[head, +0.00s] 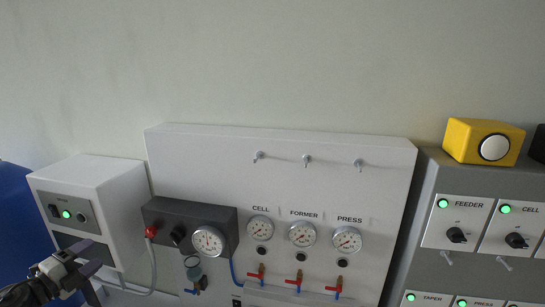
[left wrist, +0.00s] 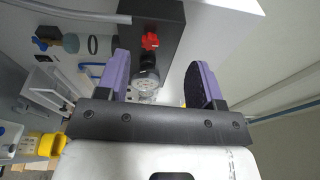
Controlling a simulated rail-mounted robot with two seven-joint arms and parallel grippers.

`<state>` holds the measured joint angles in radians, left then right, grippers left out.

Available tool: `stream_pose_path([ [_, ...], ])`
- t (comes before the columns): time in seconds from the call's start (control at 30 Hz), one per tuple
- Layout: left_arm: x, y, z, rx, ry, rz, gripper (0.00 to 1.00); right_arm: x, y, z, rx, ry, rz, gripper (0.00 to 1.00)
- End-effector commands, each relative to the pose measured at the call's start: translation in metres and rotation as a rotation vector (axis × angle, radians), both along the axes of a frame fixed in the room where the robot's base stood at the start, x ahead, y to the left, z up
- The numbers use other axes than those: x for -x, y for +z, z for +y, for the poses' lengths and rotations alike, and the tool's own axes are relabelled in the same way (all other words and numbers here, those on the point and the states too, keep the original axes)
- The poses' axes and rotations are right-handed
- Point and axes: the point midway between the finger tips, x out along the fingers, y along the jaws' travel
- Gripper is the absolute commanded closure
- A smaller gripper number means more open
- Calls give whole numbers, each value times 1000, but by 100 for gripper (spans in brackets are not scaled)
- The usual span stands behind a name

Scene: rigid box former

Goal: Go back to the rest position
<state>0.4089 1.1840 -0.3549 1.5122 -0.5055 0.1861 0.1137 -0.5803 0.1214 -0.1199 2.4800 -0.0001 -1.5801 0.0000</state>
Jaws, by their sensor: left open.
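My left gripper (head: 84,262) is at the lower left of the head view, in front of the white box with a green light. Its two purple fingers stand wide apart in the left wrist view (left wrist: 165,85), with nothing between them that they touch. Behind them in that view are a dial gauge (left wrist: 146,80) and a red knob (left wrist: 150,41) on a dark block. My right gripper is not in either view.
A white panel (head: 200,150) carries gauges, hooks and red-handled valves (head: 298,280). A white box (head: 95,180) is at left. A grey cabinet (head: 430,200) with switches is at right, a yellow block (head: 470,140) on top. The wall above is bare.

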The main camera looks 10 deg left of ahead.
Motion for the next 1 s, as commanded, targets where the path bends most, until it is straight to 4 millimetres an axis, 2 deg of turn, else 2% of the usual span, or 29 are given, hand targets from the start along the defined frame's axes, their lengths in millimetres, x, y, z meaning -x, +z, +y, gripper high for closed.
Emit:
stream_pose_path([
  [0.1,-5,9,31,34,225,-36,39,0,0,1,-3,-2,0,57],
  [0.2,-2,20,43,83,404,-66,39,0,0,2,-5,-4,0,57],
  [0.33,10,37,45,166,608,-90,39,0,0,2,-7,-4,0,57],
  [0.43,22,39,27,271,733,-75,39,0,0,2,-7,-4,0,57],
  [0.47,26,37,19,308,765,-63,39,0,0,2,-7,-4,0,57],
  [0.57,45,15,-22,442,852,37,39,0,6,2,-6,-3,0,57],
  [0.67,75,-25,-76,574,908,212,39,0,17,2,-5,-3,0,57],
  [0.8,127,-73,-150,721,916,465,39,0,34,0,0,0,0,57],
  [0.9,170,-98,-203,835,879,639,39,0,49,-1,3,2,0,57],
  [1.0,215,-114,-249,956,837,782,39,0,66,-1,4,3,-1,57],
])
